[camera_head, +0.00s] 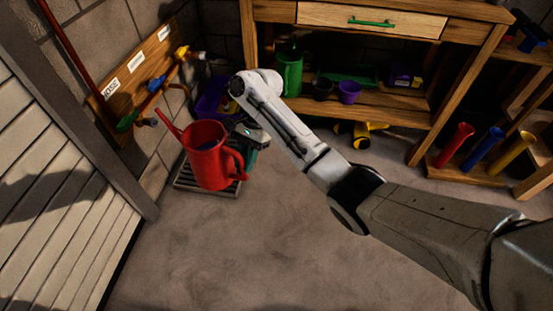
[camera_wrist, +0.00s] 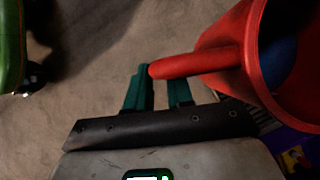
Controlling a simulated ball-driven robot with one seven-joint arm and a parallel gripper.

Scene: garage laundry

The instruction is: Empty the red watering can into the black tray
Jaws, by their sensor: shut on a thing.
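The red watering can (camera_head: 208,165) hangs in my gripper (camera_head: 248,158), close to upright, with its spout toward the upper left in the head view. In the wrist view my gripper's green fingers (camera_wrist: 162,86) are shut on the handle of the red can (camera_wrist: 225,58). Blue shows inside the can's open top. The black tray (camera_head: 182,181) is a slatted floor tray that shows behind and below the can, partly hidden by it. The head view does not show clearly how high the can is above the tray.
A purple bin (camera_head: 212,102) stands by the wall behind the can. A wall board (camera_head: 150,75) with hose taps is at left. A wooden bench (camera_head: 385,105) holds a green jug (camera_head: 289,72) and pots. The floor in front (camera_head: 230,250) is clear.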

